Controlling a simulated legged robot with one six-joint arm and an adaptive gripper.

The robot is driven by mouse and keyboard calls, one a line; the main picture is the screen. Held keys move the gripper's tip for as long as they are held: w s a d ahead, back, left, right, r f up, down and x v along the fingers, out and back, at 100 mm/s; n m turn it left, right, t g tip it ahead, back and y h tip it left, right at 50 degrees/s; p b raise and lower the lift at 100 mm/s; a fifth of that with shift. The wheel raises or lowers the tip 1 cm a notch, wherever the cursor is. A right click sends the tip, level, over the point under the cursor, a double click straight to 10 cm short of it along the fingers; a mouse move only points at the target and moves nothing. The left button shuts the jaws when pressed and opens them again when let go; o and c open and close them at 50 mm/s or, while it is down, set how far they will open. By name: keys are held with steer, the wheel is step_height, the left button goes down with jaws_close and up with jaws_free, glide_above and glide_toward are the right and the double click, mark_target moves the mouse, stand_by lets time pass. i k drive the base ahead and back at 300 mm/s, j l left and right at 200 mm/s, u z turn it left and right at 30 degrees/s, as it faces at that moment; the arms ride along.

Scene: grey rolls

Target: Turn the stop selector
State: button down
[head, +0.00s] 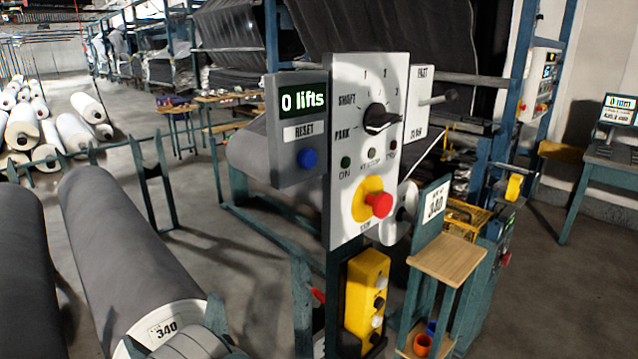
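A light control panel (345,215) stands upright near the middle of the head view. Its black rotary selector (377,114) sits in the upper half, with number marks around it and the words SHAFT and PARK at its left. The knob's long end points right, a little below the 3 mark. Below it, a red stop button (380,204) sticks out from a yellow backing plate (362,191). Small lamps lie between selector and button. I do not make out my gripper in this view.
A yellow push-button box (366,290) hangs below the panel. A wooden-topped stand (447,260) is at right. A large grey roll (125,255) lies at left.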

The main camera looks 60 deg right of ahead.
mark_target(376, 118)
steer(key=j+z, duration=0.15)
steer(key=z, duration=0.35)
steer(key=j+z, duration=0.15)
steer(key=z, duration=0.35)
steer(key=l+z, duration=0.2)
steer(key=z, duration=0.3)
steer(key=l+z, duration=0.2)
steer(key=z, duration=0.3)
